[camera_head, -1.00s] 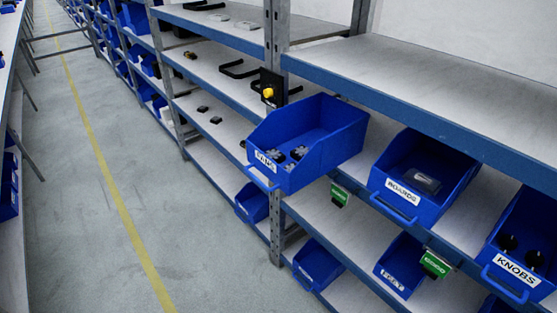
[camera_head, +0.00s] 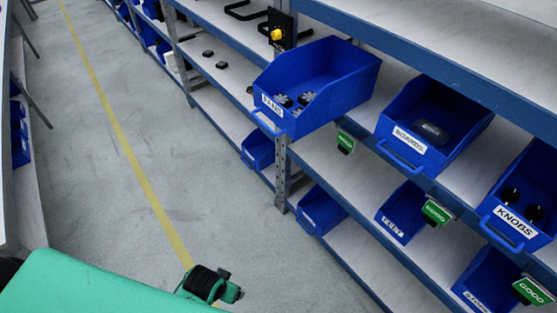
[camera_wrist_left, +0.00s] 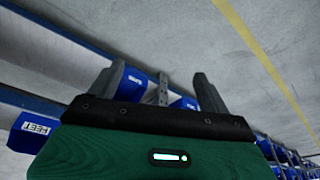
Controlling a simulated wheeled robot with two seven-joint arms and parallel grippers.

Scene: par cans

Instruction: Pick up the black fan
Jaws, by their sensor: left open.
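A blue bin labelled FANS (camera_head: 345,92) sits on the middle shelf and juts over its front edge in the head view. Several small grey and dark fans (camera_head: 285,101) lie in its front part; I cannot single out a black one at this size. My left gripper (camera_wrist_left: 158,88) is open and empty in its wrist view, its two dark fingers spread, with floor and shelving beyond them. In the head view my green arm shows at the bottom left, well below and left of the bin. My right gripper is not in view.
A BOARDS bin (camera_head: 457,105) and a KNOBS bin (camera_head: 528,222) stand to the right. A shelf edge (camera_head: 420,60) runs above the bins. A black panel with a yellow knob (camera_head: 277,36) is by the post. The aisle floor (camera_head: 110,130) is clear.

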